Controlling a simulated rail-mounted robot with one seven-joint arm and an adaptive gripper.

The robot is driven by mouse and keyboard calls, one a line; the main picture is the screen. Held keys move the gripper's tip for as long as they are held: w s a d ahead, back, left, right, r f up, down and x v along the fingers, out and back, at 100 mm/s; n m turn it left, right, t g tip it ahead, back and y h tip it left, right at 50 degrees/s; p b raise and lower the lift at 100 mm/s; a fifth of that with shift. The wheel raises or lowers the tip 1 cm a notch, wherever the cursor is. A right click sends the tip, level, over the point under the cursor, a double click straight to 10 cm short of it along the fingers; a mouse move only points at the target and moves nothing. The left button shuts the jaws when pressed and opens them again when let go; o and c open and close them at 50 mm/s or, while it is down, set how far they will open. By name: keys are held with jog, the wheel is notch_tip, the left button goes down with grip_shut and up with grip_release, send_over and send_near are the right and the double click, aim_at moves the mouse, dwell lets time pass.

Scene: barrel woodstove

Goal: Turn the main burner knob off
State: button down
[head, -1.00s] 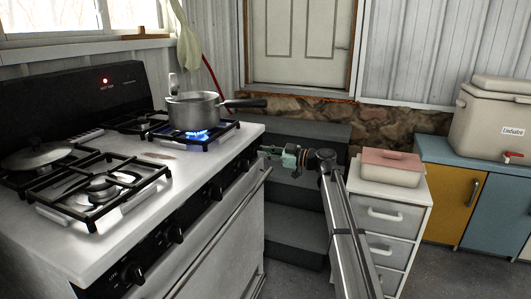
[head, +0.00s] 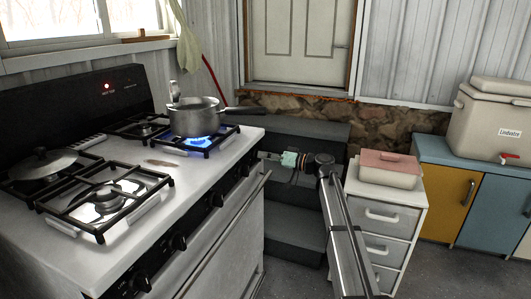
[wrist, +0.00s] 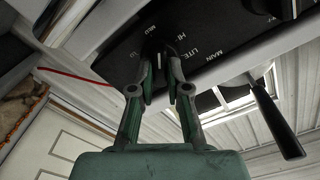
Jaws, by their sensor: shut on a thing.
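The main burner knob (wrist: 158,47) is dark and sits on the black control panel, among the printed words MED, HI, LITE and MAIN in the wrist view. My gripper (wrist: 161,70) is shut on it, one green finger on each side, hiding part of the knob. In the head view my gripper (head: 268,155) reaches the far right end of the stove front, where the knob itself is hard to make out.
The white stove (head: 222,160) has several other knobs and a long door handle (head: 232,222) below. A lidded pan (head: 42,164) sits at the left. Dark steps (head: 295,205) and a drawer unit (head: 385,220) stand to the right.

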jog(key=m+p, duration=0.2)
jog(key=m, duration=0.1)
jog(key=shift+r+m+p, duration=0.15)
jog(key=shift+m+p, duration=0.15)
jog(key=shift+m, duration=0.1)
jog(key=m+p, duration=0.3)
jog(key=shift+m, duration=0.3)
jog(key=m+p, duration=0.3)
jog(key=shift+m, duration=0.4)
jog(key=m+p, duration=0.3)
jog(key=shift+m, duration=0.3)
jog(key=m+p, duration=0.3)
jog(key=shift+m+p, duration=0.3)
jog(key=shift+p, duration=0.05)
jog(key=m+p, duration=0.3)
jog(key=shift+m+p, duration=0.3)
jog(key=m+p, duration=0.5)
jog(key=shift+a+f, duration=0.1)
jog(key=shift+f, duration=0.1)
jog(key=shift+f+m+p, duration=0.15)
jog(key=shift+m+p, duration=0.65)
jog(key=shift+m, duration=0.3)
